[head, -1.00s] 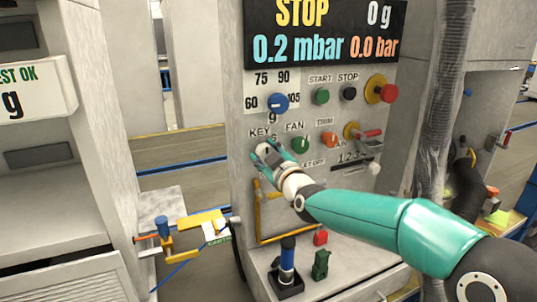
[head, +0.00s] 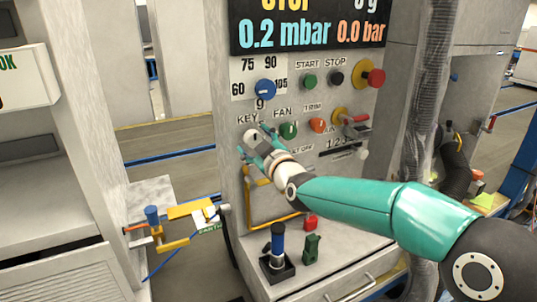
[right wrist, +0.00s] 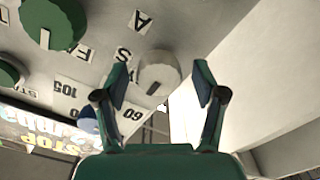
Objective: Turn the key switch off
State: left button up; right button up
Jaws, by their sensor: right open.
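The key switch is a pale grey round knob (head: 251,137) with a dark slot, below the KEY label on the grey control panel. My right gripper (head: 257,143) is open in front of it, its green fingers spread to either side. In the right wrist view the knob (right wrist: 157,70) shows between and just beyond the two fingertips (right wrist: 161,82), with its dark slot slanted. I see no clear contact between fingers and knob. My left gripper is not in view.
A blue dial (head: 265,90) sits above the switch, and a green FAN knob (head: 288,130) and orange TRIM knob (head: 318,125) to its right. A red mushroom button (head: 376,77) is at the upper right. A yellow frame (head: 248,205) lies below. A corrugated hose (head: 430,120) hangs at right.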

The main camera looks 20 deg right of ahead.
jog(key=s+d, duration=0.2)
jog(key=s, duration=0.8)
jog(key=shift+s, duration=0.35)
jog(key=shift+f, duration=0.1)
